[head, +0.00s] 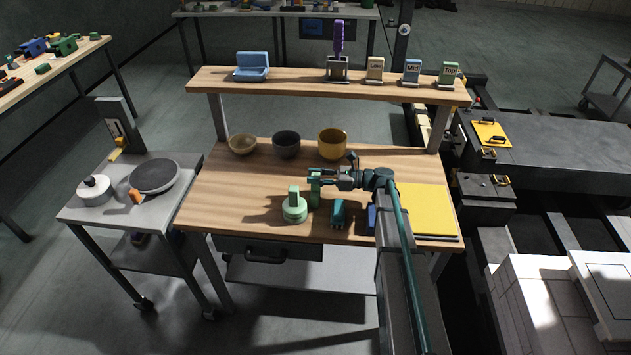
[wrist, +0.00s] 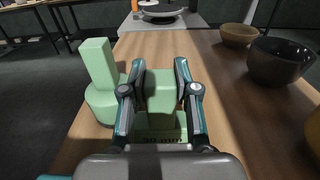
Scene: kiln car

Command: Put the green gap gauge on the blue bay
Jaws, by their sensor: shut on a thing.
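The green gap gauge (head: 315,193) is upright over the front middle of the wooden bench. In the wrist view, the gauge (wrist: 161,95) is a pale green block on a wider foot with dark lettering. My gripper (head: 318,175) is shut on its upper part, one finger on each side. My gripper (wrist: 161,85) hides part of it. I cannot tell whether its foot touches the bench. A light blue stepped holder, which looks like the blue bay (head: 251,68), sits empty at the left of the raised shelf.
A mint green round piece with an upright grip (head: 294,209) stands close left of the gauge. A teal piece (head: 338,214) and a yellow mat (head: 425,210) are to the right.

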